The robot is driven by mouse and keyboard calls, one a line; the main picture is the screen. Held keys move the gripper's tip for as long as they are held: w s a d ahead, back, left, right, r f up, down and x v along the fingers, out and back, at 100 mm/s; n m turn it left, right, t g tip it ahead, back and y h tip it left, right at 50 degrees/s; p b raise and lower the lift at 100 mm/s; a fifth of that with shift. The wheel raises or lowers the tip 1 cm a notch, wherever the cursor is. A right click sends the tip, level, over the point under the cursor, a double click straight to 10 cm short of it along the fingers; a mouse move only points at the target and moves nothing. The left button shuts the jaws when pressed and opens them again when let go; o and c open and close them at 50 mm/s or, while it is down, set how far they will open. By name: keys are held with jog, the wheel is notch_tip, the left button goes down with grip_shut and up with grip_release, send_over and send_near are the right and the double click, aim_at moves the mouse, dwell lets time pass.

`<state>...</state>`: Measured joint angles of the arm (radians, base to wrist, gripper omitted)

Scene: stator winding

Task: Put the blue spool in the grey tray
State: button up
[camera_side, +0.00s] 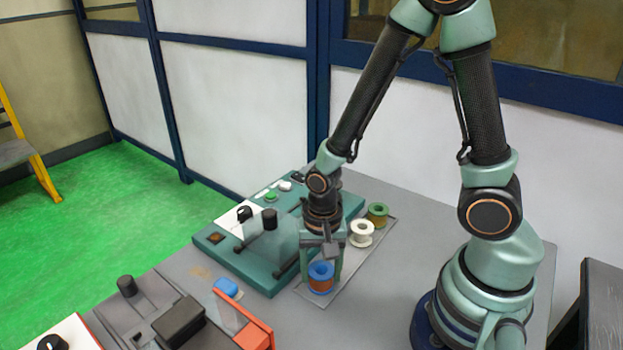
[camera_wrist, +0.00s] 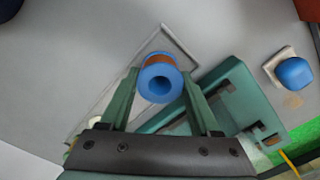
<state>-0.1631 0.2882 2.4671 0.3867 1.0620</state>
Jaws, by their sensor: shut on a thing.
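The blue spool (camera_side: 321,271), wound with copper-coloured wire, is upright between the fingers of my gripper (camera_side: 322,278), which is shut on it. In the wrist view the blue spool (camera_wrist: 160,83) shows its round top and centre hole, with a finger on each side. The grey tray (camera_side: 352,268) is a flat, low-rimmed plate. The spool is over the tray's near end; I cannot tell whether it touches the tray floor. In the wrist view a corner of the grey tray (camera_wrist: 164,30) shows beyond the spool.
A white spool (camera_side: 362,233) and a green-flanged spool (camera_side: 377,215) stand at the tray's far end. A teal machine (camera_side: 245,262) lies close along the tray's left side. A blue button block (camera_side: 228,288) and an orange-edged fixture (camera_side: 252,335) are at front left.

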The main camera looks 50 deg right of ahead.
jog(key=o, duration=1.4)
jog(key=shift+o, duration=0.4)
jog(key=shift+r, duration=0.15)
notch_tip(320, 180, up, 7)
jog(key=w+d+r+n+t, duration=0.1)
jog(key=d+r+n+t, duration=0.1)
jog(key=r+n, duration=0.3)
jog(key=d+r+n+t, duration=0.2)
jog(key=r+n, duration=0.3)
jog(key=r, duration=0.5)
jog(key=shift+w+d+r+t, duration=0.2)
jog(key=shift+w+r+t, duration=0.2)
jog(key=shift+t, duration=0.4)
